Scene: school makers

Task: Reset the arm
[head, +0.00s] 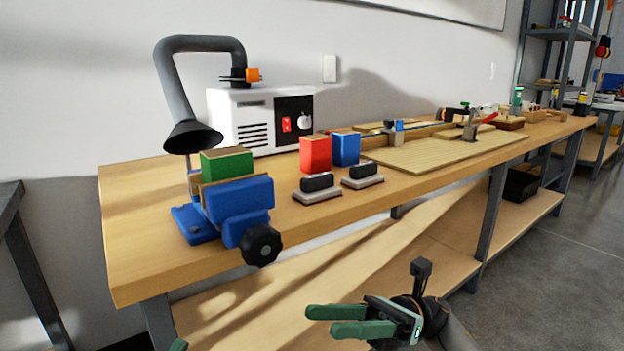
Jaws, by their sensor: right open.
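My right gripper (338,321) is in the lower middle of the head view, in front of the workbench (137,266) and below the level of its top. Its two green fingers point left and are apart, with nothing between them. The dark wrist and part of the right arm show at the bottom. A small green tip (178,345) at the bottom edge, left of the right gripper, looks like part of my left gripper. Too little of it shows to tell its state.
On the bench stand a blue vise (240,197) with a green-topped block, a white fume extractor (250,118) with a grey hose, red (315,154) and blue (346,149) blocks, and two black-handled blocks (317,187). A lower shelf (400,261) runs under the bench. Grey floor lies right.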

